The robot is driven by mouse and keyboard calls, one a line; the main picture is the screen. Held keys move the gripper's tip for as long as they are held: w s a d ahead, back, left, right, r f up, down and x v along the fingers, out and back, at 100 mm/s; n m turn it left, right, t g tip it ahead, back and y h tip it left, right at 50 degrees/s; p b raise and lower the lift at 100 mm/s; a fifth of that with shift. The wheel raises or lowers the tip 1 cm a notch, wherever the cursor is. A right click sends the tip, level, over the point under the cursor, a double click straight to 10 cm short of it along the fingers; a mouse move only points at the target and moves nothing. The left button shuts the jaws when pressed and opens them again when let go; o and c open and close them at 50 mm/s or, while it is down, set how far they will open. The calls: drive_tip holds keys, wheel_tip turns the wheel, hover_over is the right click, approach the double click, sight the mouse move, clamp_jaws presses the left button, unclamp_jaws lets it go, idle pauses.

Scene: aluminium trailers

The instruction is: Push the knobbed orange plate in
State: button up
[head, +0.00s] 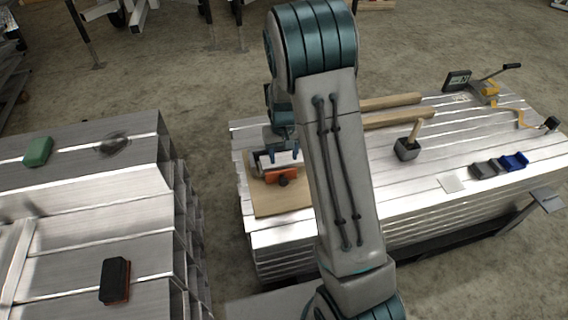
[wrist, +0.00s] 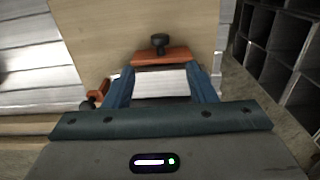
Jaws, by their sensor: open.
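The orange plate (head: 272,177) with a dark round knob (head: 284,181) stands at the front of a pale silver block on a wooden board (head: 268,204). In the wrist view the orange plate (wrist: 150,57) lies just beyond the fingertips, its black knob (wrist: 160,43) pointing away from my gripper. My gripper (head: 283,157) is open above the block. In the wrist view the blue fingers of my gripper (wrist: 161,70) stand either side of the pale block (wrist: 160,84); I cannot tell whether they touch it. My arm hides part of the bench.
An orange piece (wrist: 98,95) with a dark end sits left of the fingers. Wooden bars (head: 400,118), a mallet (head: 406,148) and blue and grey blocks (head: 512,162) lie right on the metal stack. Another stack (head: 80,215) holds a brush (head: 115,280) and a green block (head: 38,151).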

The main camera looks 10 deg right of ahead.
drive_tip(key=shift+r, duration=0.85)
